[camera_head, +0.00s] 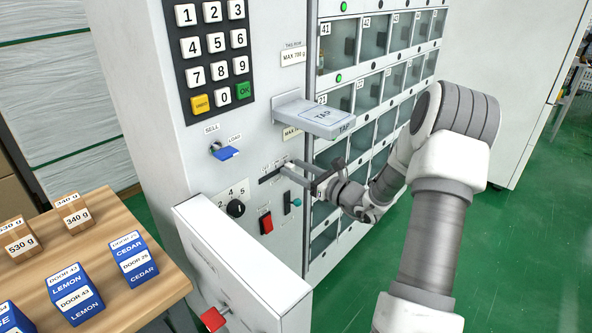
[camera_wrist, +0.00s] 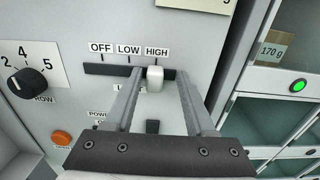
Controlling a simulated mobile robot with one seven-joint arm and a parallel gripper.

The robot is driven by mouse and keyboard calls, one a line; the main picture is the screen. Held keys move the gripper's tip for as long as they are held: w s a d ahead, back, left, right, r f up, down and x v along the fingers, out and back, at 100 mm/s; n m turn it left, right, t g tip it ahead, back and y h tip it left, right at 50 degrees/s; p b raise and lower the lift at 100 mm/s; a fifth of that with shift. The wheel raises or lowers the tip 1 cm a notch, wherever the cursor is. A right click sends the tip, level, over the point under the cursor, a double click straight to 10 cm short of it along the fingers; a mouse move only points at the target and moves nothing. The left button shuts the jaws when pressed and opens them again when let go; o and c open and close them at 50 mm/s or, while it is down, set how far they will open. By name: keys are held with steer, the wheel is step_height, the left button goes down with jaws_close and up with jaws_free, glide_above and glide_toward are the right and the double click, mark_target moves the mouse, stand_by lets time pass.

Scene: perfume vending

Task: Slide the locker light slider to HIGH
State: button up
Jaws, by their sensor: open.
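The locker light slider's white knob (camera_wrist: 155,79) sits in a dark horizontal slot (camera_wrist: 105,70) on the grey panel in the wrist view. The labels OFF (camera_wrist: 100,48), LOW (camera_wrist: 129,49) and HIGH (camera_wrist: 157,51) stand above the slot. The knob is under HIGH, near the slot's right end. My gripper (camera_wrist: 160,71) is open, with one finger on each side of the knob and gaps visible beside it. In the head view my gripper (camera_head: 284,168) reaches the panel at the slot, and its fingers hide the knob.
A TAP shelf (camera_head: 318,116) juts out above my gripper. A white box-like panel (camera_head: 245,255) projects below. Glass-door lockers (camera_head: 370,90) stand to the right.

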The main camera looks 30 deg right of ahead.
steer(key=p+v, duration=0.3)
steer(key=v, duration=1.4)
steer(key=shift+s, duration=0.2)
